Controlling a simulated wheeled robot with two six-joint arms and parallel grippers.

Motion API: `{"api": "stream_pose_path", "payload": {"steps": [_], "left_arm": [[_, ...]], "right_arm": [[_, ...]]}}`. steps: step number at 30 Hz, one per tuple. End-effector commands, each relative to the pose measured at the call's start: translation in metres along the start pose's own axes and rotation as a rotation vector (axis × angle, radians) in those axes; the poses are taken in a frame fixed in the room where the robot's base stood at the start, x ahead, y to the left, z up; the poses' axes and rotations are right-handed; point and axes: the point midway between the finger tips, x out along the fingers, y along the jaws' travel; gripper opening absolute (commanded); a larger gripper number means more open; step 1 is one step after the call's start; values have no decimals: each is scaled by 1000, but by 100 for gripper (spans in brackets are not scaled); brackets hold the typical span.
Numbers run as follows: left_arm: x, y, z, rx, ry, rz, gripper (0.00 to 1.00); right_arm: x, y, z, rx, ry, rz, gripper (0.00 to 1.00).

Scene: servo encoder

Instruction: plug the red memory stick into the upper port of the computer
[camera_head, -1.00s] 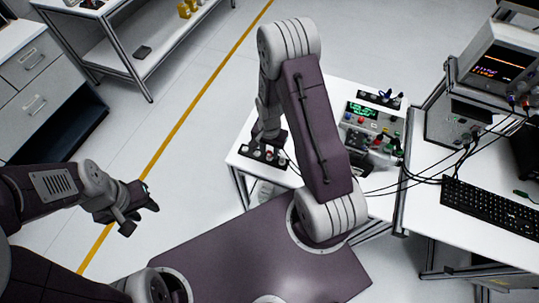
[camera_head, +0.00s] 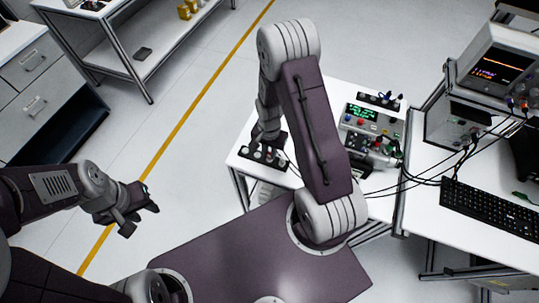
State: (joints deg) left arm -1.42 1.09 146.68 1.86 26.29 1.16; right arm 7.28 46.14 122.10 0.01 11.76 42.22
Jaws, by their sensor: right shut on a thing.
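My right gripper (camera_head: 267,141) is down at a black rack (camera_head: 284,165) on the near left of the white table. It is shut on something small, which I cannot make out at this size. Several small pieces stand in the rack beside the gripper. I cannot pick out the red memory stick. A grey box (camera_head: 447,128) under the screen instrument on the right may be the computer; its ports are too small to tell apart. My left gripper (camera_head: 141,216) is open and empty over the floor at the left.
A device with a green display (camera_head: 362,112) and coloured knobs stands behind my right forearm. Another black rack (camera_head: 380,99) is at the back. Cables cross to the right-hand bench, with a keyboard (camera_head: 490,212) and screen instrument (camera_head: 497,65). The floor at left is clear.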

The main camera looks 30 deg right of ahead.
Motion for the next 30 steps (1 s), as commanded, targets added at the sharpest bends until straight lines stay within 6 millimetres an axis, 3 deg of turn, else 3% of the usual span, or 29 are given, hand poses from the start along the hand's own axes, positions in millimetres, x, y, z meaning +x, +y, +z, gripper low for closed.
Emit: {"api": "stream_pose_path", "payload": {"steps": [24,30], "left_arm": [[-46,1,-5,0,0,0,36],[-45,1,-5,0,0,0,36]], "right_arm": [[-52,0,0,0,0,0,0],[-52,0,0,0,0,0,0]]}}
